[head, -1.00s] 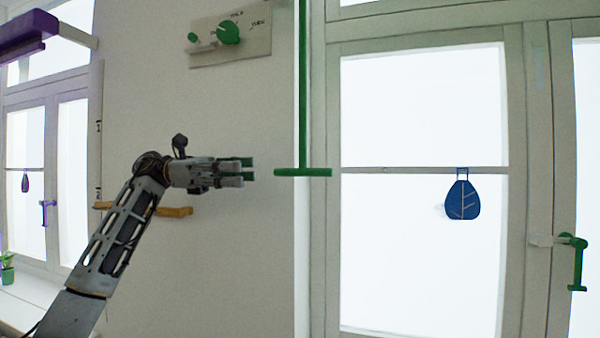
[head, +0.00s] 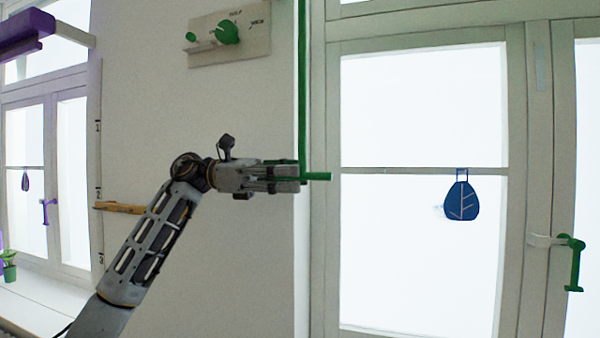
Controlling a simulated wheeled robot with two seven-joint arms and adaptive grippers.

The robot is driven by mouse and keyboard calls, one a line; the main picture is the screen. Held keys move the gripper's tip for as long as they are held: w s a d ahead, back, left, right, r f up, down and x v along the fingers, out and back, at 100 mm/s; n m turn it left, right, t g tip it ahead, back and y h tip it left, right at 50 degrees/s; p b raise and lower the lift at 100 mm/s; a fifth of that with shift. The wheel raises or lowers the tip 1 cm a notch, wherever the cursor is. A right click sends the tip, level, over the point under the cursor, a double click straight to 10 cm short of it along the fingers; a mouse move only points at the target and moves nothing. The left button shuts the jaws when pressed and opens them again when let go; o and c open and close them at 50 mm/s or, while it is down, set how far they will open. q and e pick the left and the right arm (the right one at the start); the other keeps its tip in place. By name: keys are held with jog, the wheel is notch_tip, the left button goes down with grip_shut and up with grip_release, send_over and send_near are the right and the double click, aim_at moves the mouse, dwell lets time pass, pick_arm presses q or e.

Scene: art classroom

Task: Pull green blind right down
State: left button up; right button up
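A thin green pull rod (head: 302,80) hangs down from the top edge beside the right window frame. It ends in a green crossbar handle (head: 319,177), whose right end shows. The green blind itself is out of view above. My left gripper (head: 287,179) comes in from the left at the crossbar's height and hides its left half. Its fingertips overlap the foot of the rod in the picture; whether they touch or enclose the handle I cannot tell. My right gripper is not in view.
A panel (head: 229,34) with a green knob is on the wall above my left arm. A yellow-brown bar (head: 118,207) sticks out behind the arm. A blue leaf-shaped ornament (head: 462,200) hangs at the right window; a green window handle (head: 573,262) is further right. A purple blind (head: 28,30) is top left.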

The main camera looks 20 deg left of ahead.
pick_arm(q)
jog(key=shift+d, duration=1.05)
grip_shut()
